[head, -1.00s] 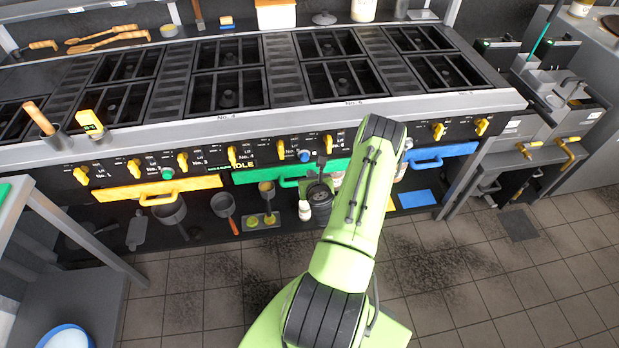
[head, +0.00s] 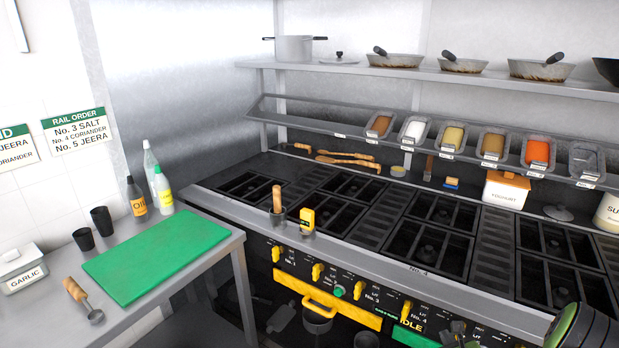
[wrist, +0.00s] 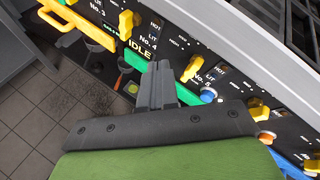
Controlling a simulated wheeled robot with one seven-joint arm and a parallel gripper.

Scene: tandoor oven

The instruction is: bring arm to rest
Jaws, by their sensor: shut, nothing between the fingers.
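My gripper (wrist: 161,78) shows in the wrist view as grey fingers pressed together, shut and empty. It is in front of the range's control panel (wrist: 220,75), close to the green handle bar (wrist: 128,132) and the yellow knobs. I cannot tell whether it touches the panel. In the head view only part of my green and black arm (head: 580,327) shows at the lower right corner, in front of the range (head: 400,225).
A side table with a green board (head: 158,255) stands at the left, with bottles (head: 163,190) and black cups (head: 102,221). A rail of spice tins (head: 452,138) and a shelf of pans (head: 462,66) are above the range. Open tiled floor (wrist: 45,110) shows in the wrist view.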

